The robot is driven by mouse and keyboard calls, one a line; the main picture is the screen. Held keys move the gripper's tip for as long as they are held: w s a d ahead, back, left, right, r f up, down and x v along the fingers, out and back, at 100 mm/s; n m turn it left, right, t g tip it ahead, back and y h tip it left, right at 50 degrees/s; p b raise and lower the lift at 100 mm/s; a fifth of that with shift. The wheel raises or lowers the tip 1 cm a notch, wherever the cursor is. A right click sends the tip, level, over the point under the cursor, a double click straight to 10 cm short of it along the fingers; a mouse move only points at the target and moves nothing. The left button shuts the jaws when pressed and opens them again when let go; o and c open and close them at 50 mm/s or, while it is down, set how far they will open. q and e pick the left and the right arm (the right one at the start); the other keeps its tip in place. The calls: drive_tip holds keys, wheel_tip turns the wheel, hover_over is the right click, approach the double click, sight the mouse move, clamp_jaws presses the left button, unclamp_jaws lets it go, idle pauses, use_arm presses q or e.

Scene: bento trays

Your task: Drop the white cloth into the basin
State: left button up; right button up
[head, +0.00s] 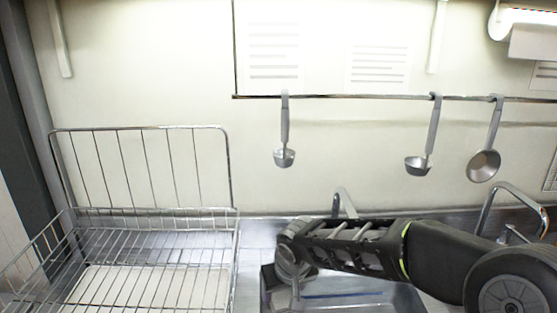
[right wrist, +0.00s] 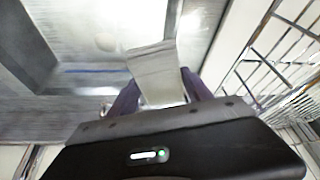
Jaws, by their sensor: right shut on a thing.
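The white cloth (right wrist: 154,66) hangs between the purple fingers of my right gripper (right wrist: 160,88), which is shut on it in the right wrist view. In the head view my right gripper (head: 281,285) points down at the left end of the metal basin (head: 375,301); I cannot make out the cloth clearly there. In the right wrist view the basin (right wrist: 75,45) lies to the left of and behind the cloth, and the cloth appears above the basin's edge area. My left gripper is not in view.
A wire dish rack (head: 237,250) stands left of the basin, close to my right gripper. It also shows in the right wrist view (right wrist: 268,55). A faucet (head: 343,203) stands behind the basin, and ladles (head: 285,135) hang from a wall rail.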

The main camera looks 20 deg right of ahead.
drive_tip(key=shift+w+a+r, duration=0.15)
drive_tip(key=shift+w+a, duration=0.3)
drive_tip(key=shift+a, duration=0.15)
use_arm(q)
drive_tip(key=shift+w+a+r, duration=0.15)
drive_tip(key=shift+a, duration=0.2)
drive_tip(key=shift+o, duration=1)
use_arm(e)
drive_tip(key=shift+d, duration=0.15)
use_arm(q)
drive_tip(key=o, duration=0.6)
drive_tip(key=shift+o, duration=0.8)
use_arm(e)
drive_tip(key=s+d+f+m+g+h, duration=0.1)
drive_tip(key=s+d+m+h, duration=0.1)
drive_tip(key=d+m, duration=0.3)
drive_tip(key=s+d+f+m+g+h, duration=0.1)
drive_tip(key=d+m, duration=0.5)
drive_tip(key=d, duration=0.8)
drive_tip(key=s+f+h, duration=0.1)
drive_tip(key=s, duration=0.1)
drive_tip(key=shift+s+d+f+m, duration=0.15)
drive_tip(key=shift+s+f+m, duration=0.15)
drive_tip(key=shift+s, duration=0.1)
